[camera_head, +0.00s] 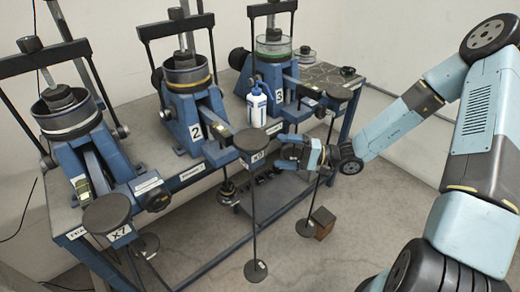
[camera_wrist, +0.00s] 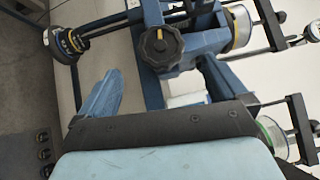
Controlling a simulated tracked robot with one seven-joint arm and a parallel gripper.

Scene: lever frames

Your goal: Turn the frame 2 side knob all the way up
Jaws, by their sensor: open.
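Frame 2 (camera_head: 195,132), a blue lever stand with a gold-banded cup, is in the middle of the bench in the head view. In the wrist view its black lobed side knob (camera_wrist: 160,50) faces the camera, with a yellow mark toward the picture's top. I cannot make this knob out in the head view. My gripper (camera_head: 283,151) is in front of the bench, right of the black disc stand (camera_head: 250,141). In the wrist view my gripper (camera_wrist: 162,68) is open and empty. Its blue fingers are spread below the knob, apart from it.
Frame 3 (camera_head: 279,95) with a green-banded cup stands to the right, frame 1 (camera_head: 90,165) to the left. A white bottle (camera_head: 257,108) stands between frames 2 and 3. A brown block (camera_head: 322,222) lies on the floor.

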